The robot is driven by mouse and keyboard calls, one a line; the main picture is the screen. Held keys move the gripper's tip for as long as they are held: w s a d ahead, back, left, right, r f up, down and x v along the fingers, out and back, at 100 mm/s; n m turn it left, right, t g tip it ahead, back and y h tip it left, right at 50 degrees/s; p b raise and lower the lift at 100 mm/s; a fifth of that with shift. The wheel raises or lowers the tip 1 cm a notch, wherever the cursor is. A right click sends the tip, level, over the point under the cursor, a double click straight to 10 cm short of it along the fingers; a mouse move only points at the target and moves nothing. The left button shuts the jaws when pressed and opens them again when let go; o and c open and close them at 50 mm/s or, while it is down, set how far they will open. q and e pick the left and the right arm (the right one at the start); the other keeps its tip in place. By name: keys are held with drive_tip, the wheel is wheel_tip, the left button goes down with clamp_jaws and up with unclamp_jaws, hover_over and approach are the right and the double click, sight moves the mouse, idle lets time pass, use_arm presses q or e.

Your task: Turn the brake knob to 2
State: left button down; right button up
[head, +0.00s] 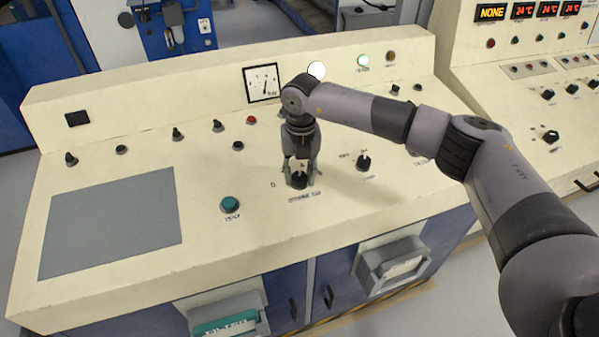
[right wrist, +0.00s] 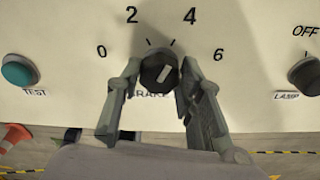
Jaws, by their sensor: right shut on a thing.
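The black brake knob (right wrist: 158,69) sits on the cream panel in the right wrist view, under a printed dial reading 0, 2, 4 and 6. Its white mark slants to the upper right, toward the side of the 4 and 6, not toward the 2 (right wrist: 132,14). My right gripper (right wrist: 157,75) is shut on the knob, one finger on each side. The BRAKE label below is partly covered by a finger. In the head view the knob (head: 298,181) shows under my right gripper (head: 300,172), which points down. My left gripper is not in view.
A teal TEST button (head: 230,204) is left of the knob and a black LAMP knob (head: 364,161) is to its right. A flat grey plate (head: 112,222) covers the panel's left part. A gauge (head: 262,82) stands behind.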

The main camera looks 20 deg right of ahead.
drive_tip(key=c, duration=0.3)
drive_tip(key=n+b, duration=0.1)
drive_tip(key=n, duration=0.1)
drive_tip(key=n+b, duration=0.1)
drive_tip(key=b, duration=0.1)
drive_tip(key=shift+a+f+n, duration=0.1)
drive_tip(key=shift+f+n, duration=0.1)
drive_tip(key=shift+n, duration=0.2)
drive_tip(key=n+b, duration=0.2)
drive_tip(key=n, duration=0.1)
drive_tip(key=shift+r+h+b, duration=0.1)
drive_tip(key=shift+h+b, duration=0.2)
drive_tip(key=shift+n+b, duration=0.6)
drive_tip(key=shift+n, duration=0.8)
drive_tip(key=shift+r, duration=0.1)
